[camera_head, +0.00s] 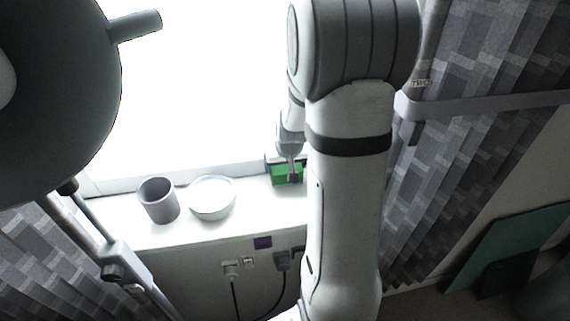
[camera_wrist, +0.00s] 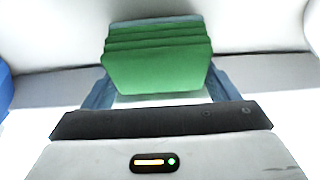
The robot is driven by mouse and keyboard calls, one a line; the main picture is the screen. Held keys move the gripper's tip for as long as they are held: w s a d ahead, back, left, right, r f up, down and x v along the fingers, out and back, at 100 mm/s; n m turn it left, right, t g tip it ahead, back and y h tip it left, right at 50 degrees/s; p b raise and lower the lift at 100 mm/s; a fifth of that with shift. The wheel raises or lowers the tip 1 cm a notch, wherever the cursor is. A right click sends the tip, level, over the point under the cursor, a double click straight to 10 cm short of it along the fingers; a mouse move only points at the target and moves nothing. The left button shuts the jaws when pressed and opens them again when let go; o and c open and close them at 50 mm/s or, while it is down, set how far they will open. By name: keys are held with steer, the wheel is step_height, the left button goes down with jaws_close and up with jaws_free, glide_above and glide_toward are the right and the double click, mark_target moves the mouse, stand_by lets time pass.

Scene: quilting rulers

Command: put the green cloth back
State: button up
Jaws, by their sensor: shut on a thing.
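The green cloth (camera_wrist: 158,66) is a folded stack of layers, seen close up in the wrist view. In the head view the green cloth (camera_head: 283,175) shows at the right part of the white windowsill, partly behind my arm. My gripper (camera_head: 291,178) is at the cloth there. In the wrist view my gripper (camera_wrist: 157,90) has a blue-grey finger on each side of the cloth and is shut on it. A blue-grey edge shows behind the top of the cloth. I cannot tell whether the cloth touches the sill.
A grey cup (camera_head: 158,201) and a pale bowl (camera_head: 212,198) stand on the windowsill (camera_head: 180,235) left of the cloth. A large dark lamp (camera_head: 60,90) fills the upper left. Patterned curtains (camera_head: 490,90) hang at the right. Sockets with cables (camera_head: 231,268) are below the sill.

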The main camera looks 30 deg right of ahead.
steer(key=shift+f+b, duration=0.5)
steer(key=shift+f, duration=0.05)
steer(key=o, duration=1)
steer(key=shift+v, duration=3.9)
steer(key=s+a+r+n, duration=0.1)
steer(key=s+a+r, duration=0.1)
steer(key=s+a, duration=0.2)
steer(key=s+a+r+n+g, duration=0.1)
steer(key=s+a+r, duration=0.1)
steer(key=s+a, duration=0.3)
steer(key=s+a+r+n+y, duration=0.1)
steer(key=s+a+r, duration=0.1)
steer(key=s+a, duration=0.2)
steer(key=shift+s+a+r+g, duration=0.1)
steer(key=shift+s+a+g, duration=0.1)
steer(key=shift+s, duration=0.6)
steer(key=shift+s+a+g, duration=0.1)
steer(key=shift+s+g, duration=0.1)
steer(key=shift+s, duration=0.65)
